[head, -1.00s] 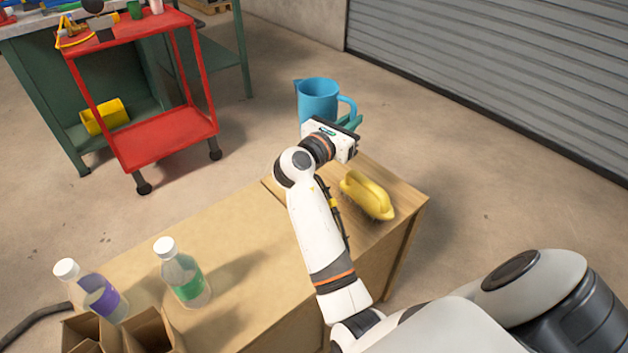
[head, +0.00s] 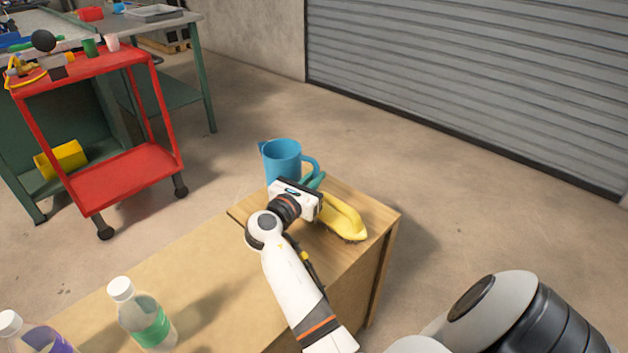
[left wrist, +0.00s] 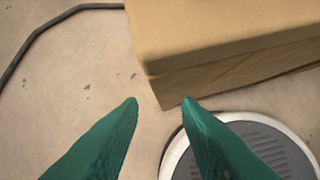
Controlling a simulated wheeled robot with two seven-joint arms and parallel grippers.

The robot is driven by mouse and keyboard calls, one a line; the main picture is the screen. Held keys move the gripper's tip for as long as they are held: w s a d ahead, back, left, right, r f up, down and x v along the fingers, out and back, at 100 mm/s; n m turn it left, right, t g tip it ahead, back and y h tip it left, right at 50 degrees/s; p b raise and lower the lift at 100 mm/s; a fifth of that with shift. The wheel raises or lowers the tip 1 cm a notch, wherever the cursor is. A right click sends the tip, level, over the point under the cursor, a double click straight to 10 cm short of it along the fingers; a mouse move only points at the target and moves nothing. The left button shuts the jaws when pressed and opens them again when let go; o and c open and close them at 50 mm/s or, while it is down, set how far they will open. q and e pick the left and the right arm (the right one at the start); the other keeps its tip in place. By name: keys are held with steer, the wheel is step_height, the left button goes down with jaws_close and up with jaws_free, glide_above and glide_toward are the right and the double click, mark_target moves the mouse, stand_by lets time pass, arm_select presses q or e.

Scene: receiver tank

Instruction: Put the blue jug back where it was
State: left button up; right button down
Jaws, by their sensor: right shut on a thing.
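The blue jug (head: 283,160) is upright at the far end of the wooden bench, in the head view, with its handle to the right. My right gripper (head: 314,181) is shut on the jug's handle side; its green fingers are partly hidden behind the wrist. Whether the jug's base touches the bench top is hidden by my gripper. My left gripper (left wrist: 160,103) shows in the left wrist view, its green fingers apart and empty, above the floor beside the bench.
A green-labelled bottle (head: 142,315) and a purple-labelled bottle (head: 30,335) stand at the near left. A red cart (head: 120,180) stands on the floor beyond.

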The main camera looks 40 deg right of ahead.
steer(key=shift+f, duration=0.55)
steer(key=c, duration=1.5)
jaws_free()
steer(key=shift+o, duration=0.2)
